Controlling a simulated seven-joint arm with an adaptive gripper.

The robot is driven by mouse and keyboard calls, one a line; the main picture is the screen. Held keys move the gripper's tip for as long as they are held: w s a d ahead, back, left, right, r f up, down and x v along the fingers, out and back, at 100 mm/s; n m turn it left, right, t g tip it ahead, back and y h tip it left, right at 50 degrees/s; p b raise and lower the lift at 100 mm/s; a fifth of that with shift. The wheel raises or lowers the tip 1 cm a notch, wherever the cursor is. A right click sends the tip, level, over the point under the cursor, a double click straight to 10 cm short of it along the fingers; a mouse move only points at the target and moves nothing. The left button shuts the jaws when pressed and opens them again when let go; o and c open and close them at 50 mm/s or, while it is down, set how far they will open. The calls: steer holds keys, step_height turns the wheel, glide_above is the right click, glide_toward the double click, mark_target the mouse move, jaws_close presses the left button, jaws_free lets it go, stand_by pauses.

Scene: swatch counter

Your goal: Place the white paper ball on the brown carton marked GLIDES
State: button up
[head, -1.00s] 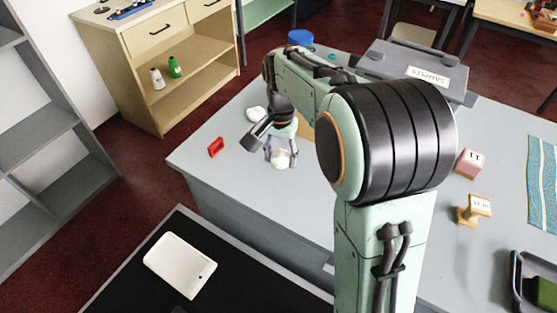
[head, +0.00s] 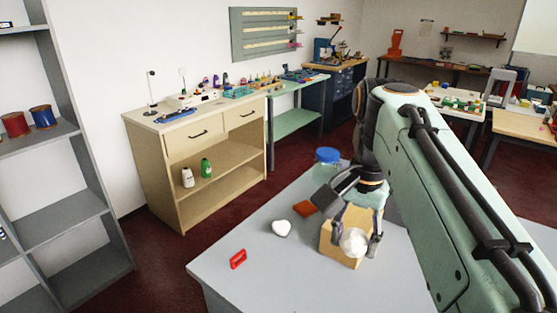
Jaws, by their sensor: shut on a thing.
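The white paper ball (head: 353,243) is between the fingers of my gripper (head: 356,244), which is shut on it. The ball shows in front of the brown carton (head: 328,244) and hides part of it. I cannot tell whether the ball touches the carton or hangs above it. The carton stands on the grey counter, and no marking on it can be read from here. My gripper points down, and my arm comes in from the right.
On the grey counter (head: 225,272), a white lump (head: 281,228) and a red piece (head: 238,259) lie left of the carton. An orange-brown flat piece (head: 306,208) and a blue-lidded jar (head: 327,158) are behind. My arm hides the counter's right side.

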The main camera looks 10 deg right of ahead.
steer(key=shift+m, duration=0.7)
steer(key=w+d+f, duration=0.2)
steer(key=w+f, duration=0.1)
steer(key=w, duration=0.1)
steer(key=w+d+f, duration=0.3)
steer(key=w, duration=0.2)
steer(key=w+d+f, duration=0.3)
steer(key=w, duration=0.2)
steer(key=shift+w+d, duration=0.15)
steer(key=shift+d, duration=0.05)
steer(key=shift+w+d+f, duration=0.1)
steer(key=shift+w+f, duration=0.25)
steer(key=shift+f, duration=0.8)
steer(key=shift+w+f, duration=0.15)
steer(key=shift+f, duration=0.8)
steer(key=shift+f, duration=0.15)
steer(key=o, duration=0.7)
